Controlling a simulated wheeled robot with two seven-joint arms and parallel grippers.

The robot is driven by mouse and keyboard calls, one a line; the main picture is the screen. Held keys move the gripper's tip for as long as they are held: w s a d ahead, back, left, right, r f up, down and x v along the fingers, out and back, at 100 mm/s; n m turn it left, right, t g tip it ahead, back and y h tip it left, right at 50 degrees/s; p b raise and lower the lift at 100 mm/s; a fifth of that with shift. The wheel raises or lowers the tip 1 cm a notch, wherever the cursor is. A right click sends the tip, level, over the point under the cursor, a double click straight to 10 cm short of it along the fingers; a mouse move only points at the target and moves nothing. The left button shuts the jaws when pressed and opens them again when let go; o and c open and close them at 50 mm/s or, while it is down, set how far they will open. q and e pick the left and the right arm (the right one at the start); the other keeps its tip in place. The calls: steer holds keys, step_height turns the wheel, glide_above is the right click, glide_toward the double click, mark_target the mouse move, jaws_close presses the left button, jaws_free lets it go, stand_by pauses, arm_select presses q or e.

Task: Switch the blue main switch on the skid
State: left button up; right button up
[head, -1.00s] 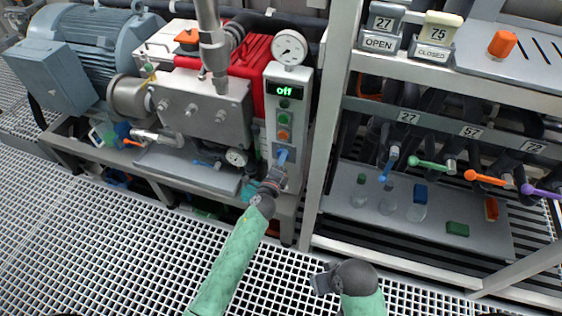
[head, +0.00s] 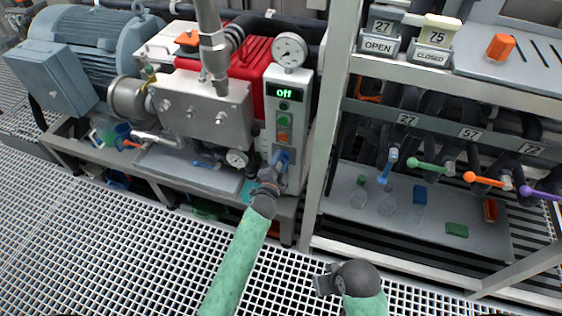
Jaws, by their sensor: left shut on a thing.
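The blue main switch (head: 282,155) sits low on the grey control panel (head: 297,92) of the skid, under the green and orange buttons. The panel's display (head: 286,92) reads "Off". My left gripper (head: 276,165) is at the switch, shut on it; the fingers hide part of it, and its exact angle is hard to tell. My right gripper (head: 322,281) is low in the middle of the view, over the floor grating and away from the panel. I cannot tell how far its fingers are apart.
A pressure gauge (head: 290,50) tops the panel. Right of it a rack post (head: 332,130) stands close by. The rack has colored valve handles and a lower shelf (head: 350,208) with bottles. A grey motor (head: 92,45) is at left. The floor grating (head: 110,240) in front is clear.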

arm_select(q)
steer(key=shift+f+n, duration=0.1)
steer(key=shift+n, duration=0.2)
arm_select(e)
steer(key=shift+w+d, duration=0.1)
steer(key=shift+d, duration=0.05)
arm_select(q)
steer(key=o, duration=1)
steer(key=shift+s, duration=0.15)
steer(key=b+v, duration=0.1)
steer(key=v, duration=0.6)
steer(key=shift+s+a, duration=0.15)
steer(key=shift+s, duration=0.05)
arm_select(e)
steer(key=shift+w+a+f, duration=0.2)
steer(key=shift+a+f, duration=0.25)
steer(key=shift+f, duration=0.05)
steer(key=shift+w+a+f, duration=0.2)
steer(key=shift+a+f, duration=0.2)
steer(key=shift+f, duration=0.1)
steer(key=shift+s+a, duration=0.15)
steer(key=shift+a, duration=0.05)
